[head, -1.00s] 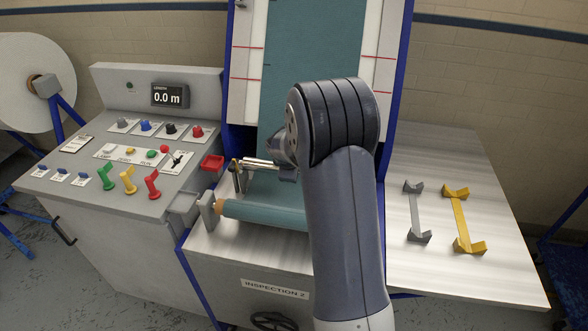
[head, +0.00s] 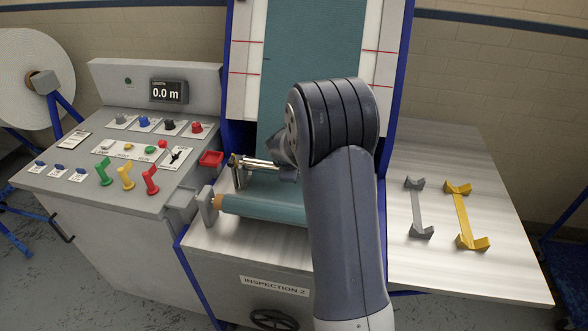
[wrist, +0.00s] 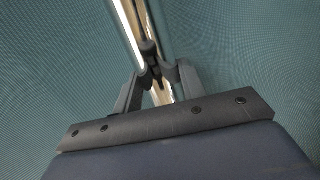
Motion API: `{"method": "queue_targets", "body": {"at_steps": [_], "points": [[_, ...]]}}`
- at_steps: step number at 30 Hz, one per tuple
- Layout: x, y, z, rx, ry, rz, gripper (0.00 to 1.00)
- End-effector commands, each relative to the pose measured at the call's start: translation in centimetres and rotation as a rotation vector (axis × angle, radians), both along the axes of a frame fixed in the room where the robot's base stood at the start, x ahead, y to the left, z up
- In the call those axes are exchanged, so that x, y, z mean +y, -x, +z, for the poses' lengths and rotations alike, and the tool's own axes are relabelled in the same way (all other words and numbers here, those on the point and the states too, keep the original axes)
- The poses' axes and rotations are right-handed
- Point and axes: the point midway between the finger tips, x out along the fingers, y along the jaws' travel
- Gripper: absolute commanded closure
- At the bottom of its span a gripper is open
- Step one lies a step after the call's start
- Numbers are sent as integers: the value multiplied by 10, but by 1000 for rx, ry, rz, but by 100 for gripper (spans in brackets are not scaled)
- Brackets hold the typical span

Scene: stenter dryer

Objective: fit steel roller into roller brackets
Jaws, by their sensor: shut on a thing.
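The steel roller (head: 260,163) is a thin shiny bar. Its left end shows in the head view at the left roller bracket (head: 236,178); I cannot tell whether it is seated there. Its right part and the other bracket are hidden behind my arm. In the wrist view the roller (wrist: 128,32) runs up and away from the fingers over teal cloth. My gripper (wrist: 154,76) is shut on the roller. In the head view the fingers are mostly hidden by the arm.
A teal cloth roll (head: 265,207) lies in front of the roller, its left end at a grey holder (head: 208,206). A control panel (head: 100,205) with levers stands at left. A grey cradle (head: 416,210) and a yellow cradle (head: 463,217) lie on the right table (head: 435,150).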

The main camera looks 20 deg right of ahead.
Motion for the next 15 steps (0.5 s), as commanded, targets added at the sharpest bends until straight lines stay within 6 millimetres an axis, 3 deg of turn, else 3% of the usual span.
{"method": "queue_targets", "body": {"at_steps": [13, 14, 15], "points": [[0, -1, -11, -2, 0, 1, 97], [0, -1, -10, -2, 0, 1, 60], [0, -1, -10, -2, 0, 1, 56]]}}
